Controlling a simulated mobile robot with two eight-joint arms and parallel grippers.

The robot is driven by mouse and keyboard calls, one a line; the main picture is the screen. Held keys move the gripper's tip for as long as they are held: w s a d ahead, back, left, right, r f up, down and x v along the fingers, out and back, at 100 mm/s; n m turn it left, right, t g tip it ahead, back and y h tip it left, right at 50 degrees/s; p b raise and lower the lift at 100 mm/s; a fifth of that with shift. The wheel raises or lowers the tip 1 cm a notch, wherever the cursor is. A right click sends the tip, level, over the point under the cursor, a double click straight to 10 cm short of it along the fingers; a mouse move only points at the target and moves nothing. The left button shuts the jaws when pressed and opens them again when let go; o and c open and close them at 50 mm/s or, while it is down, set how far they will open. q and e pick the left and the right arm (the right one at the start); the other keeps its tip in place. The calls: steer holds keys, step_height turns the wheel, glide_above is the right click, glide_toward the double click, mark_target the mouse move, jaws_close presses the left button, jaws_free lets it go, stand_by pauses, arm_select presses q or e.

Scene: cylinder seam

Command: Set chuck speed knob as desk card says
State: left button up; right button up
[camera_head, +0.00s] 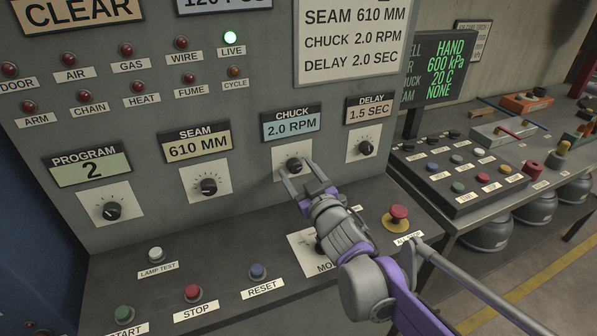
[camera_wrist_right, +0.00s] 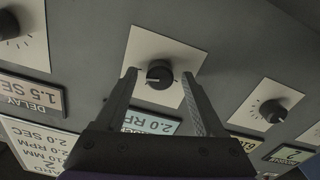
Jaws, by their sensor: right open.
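The chuck knob (camera_head: 293,166) is a black dial on a white plate, under a blue display (camera_head: 290,124) reading CHUCK 2.0 RPM. The card (camera_head: 353,40) at the top reads SEAM 610 MM, CHUCK 2.0 RPM, DELAY 2.0 SEC. My right gripper (camera_head: 299,182) is open, with its fingers pointing at the chuck knob. In the right wrist view the chuck knob (camera_wrist_right: 159,74) shows between the tips of the open fingers (camera_wrist_right: 160,85), with a gap on each side. My left gripper is not in view.
The delay knob (camera_head: 365,147) is right of the chuck knob, under a display (camera_head: 369,109) reading 1.5 SEC. The seam knob (camera_head: 208,186) is to the left. A red mushroom button (camera_head: 398,214) stands on the ledge near my right arm.

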steer(key=v, duration=1)
steer(key=shift+s, duration=0.4)
steer(key=shift+d, duration=0.1)
